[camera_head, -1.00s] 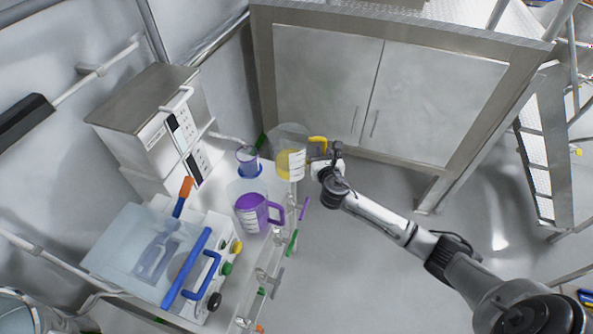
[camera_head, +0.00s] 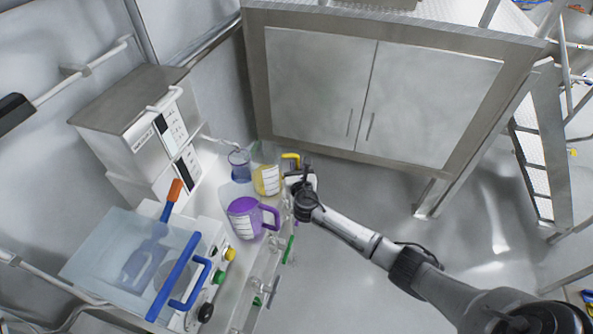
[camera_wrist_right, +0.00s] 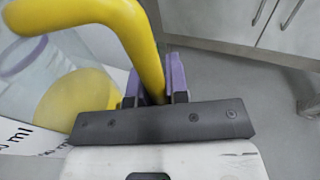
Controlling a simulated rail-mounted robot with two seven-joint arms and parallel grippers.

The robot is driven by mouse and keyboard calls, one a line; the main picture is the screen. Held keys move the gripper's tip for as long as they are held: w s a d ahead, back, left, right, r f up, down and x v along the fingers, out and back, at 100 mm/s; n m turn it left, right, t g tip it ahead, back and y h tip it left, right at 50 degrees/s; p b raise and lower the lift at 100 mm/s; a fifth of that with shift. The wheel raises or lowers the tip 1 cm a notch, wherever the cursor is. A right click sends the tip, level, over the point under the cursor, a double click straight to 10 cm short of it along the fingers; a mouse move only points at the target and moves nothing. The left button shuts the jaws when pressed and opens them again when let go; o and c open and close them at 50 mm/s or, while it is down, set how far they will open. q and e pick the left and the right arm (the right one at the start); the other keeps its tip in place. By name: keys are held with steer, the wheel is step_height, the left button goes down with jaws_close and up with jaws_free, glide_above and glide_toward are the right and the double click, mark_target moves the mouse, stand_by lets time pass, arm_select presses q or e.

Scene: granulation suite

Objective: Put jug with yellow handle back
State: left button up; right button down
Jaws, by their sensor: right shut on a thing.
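The jug with the yellow handle (camera_head: 266,180) is clear with yellow contents and a white scale label. It is at the far end of the bench, beside the purple-handled jug. My right gripper (camera_head: 296,172) is at its handle, on the right side of the jug. In the right wrist view the gripper's purple-lined fingers (camera_wrist_right: 160,84) are shut on the yellow handle (camera_wrist_right: 140,30). The jug looks upright; I cannot tell whether its base touches the bench. My left gripper is not in view.
A purple-handled jug (camera_head: 246,217) stands close in front, and a small blue-purple cup (camera_head: 239,163) stands close to the left. A clear-lidded machine with a blue handle (camera_head: 172,277) fills the bench's near end.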

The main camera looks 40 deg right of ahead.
steer(key=shift+w, duration=0.1)
steer(key=c, duration=1.6)
jaws_free()
steer(key=shift+f, duration=0.2)
steer(key=o, duration=0.5)
steer(key=shift+r, duration=0.1)
